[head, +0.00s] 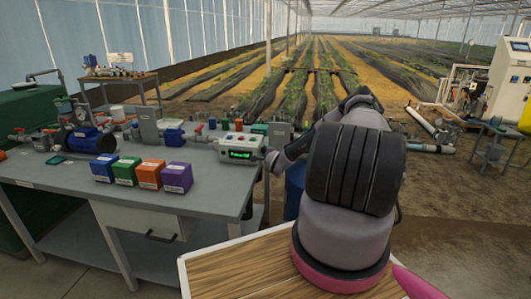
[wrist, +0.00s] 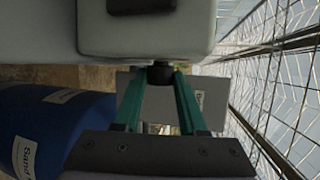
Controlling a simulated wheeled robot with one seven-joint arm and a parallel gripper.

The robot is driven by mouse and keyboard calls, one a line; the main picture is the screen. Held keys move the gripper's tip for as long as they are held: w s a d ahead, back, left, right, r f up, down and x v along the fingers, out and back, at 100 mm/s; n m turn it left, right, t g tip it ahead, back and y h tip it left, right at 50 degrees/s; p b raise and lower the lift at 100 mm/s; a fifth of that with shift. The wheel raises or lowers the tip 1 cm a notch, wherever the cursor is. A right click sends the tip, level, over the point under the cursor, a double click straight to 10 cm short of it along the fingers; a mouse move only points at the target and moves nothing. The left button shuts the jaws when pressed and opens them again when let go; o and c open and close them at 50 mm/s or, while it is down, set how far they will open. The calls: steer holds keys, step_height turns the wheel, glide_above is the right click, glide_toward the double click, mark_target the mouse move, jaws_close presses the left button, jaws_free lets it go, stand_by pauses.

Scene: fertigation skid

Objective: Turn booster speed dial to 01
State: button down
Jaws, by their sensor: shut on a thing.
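A pale control box (head: 238,141) with a lit green display (head: 241,154) stands near the right end of the grey bench; the digits are too small to read. A black dial (wrist: 160,71) sticks out from a pale housing (wrist: 150,30) in the wrist view. My gripper (wrist: 160,78) has its two teal fingers closing in to the dial, and their tips are shut on it. In the head view my arm reaches to the right side of the control box, and the dial and fingertips cannot be made out there. No dial marking is readable.
A blue drum (wrist: 55,130) stands close by at the left of the wrist view. Blue, green, orange and purple boxes (head: 177,177) line the bench front. A blue pump (head: 90,140) and pipework stand farther left. A wooden board (head: 230,265) lies below my arm.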

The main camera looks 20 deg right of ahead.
steer(key=shift+d, duration=0.15)
steer(key=shift+c, duration=2.3)
jaws_free()
steer(key=v, duration=1)
steer(key=shift+s+r, duration=0.2)
steer(key=shift+s, duration=0.15)
